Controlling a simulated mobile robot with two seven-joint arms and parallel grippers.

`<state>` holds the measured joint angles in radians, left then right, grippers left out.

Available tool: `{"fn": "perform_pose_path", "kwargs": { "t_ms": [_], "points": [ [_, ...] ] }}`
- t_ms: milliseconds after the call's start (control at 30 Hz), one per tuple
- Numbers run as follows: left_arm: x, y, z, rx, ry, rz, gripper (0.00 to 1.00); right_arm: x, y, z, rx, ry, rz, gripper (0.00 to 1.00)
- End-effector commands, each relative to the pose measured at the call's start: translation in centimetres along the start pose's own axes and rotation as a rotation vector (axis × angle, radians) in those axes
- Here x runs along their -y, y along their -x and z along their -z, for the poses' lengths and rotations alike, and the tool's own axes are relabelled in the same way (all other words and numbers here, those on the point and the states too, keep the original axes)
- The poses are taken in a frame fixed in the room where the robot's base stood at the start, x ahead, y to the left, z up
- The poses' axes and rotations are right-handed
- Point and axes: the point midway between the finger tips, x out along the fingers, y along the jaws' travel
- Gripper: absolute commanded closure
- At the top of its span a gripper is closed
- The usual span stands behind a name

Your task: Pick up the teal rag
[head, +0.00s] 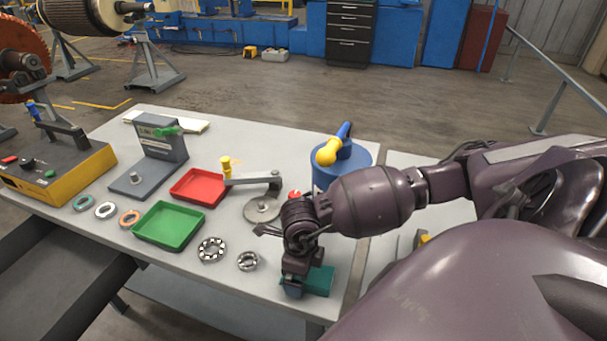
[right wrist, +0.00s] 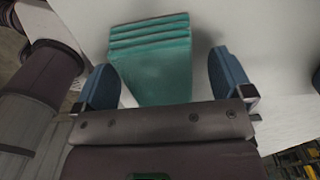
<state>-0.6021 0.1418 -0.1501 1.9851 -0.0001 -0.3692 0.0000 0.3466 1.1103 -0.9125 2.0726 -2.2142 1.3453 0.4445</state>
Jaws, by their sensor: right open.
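The teal rag (head: 321,281) is a folded stack lying on the table near its front edge, partly hidden behind my right gripper in the head view. My right gripper (head: 294,290) is directly over it, pointing down. In the right wrist view the rag (right wrist: 152,60) shows its folded layers between the two blue fingertips of the right gripper (right wrist: 165,80). The fingers are apart, with a gap between each finger and the rag. My left gripper is not in view.
Two bearings (head: 211,250) lie left of the right gripper. A green tray (head: 169,226), a red tray (head: 199,187) and a metal disc (head: 262,209) are farther left and back. A blue drum (head: 342,160) stands behind my right arm. Bare table lies between the green tray and the front edge.

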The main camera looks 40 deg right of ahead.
Motion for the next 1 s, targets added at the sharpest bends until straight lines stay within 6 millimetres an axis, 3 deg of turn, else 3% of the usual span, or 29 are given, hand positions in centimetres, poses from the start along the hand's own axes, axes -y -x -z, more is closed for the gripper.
{"fn": "perform_pose_path", "kwargs": {
  "t_ms": [333, 667, 1000],
  "points": [
    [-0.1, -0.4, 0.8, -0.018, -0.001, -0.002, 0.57, -0.4, -0.5, 0.3, 0.0, 0.001, 0.0, 0.04],
    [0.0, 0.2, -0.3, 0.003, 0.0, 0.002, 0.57, -0.3, -0.5, 0.3, 0.0, 0.001, 0.0, 0.54],
    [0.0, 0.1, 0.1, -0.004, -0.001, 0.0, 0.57, -0.1, -0.1, 0.1, 0.0, 0.0, 0.001, 0.56]
  ]
}}
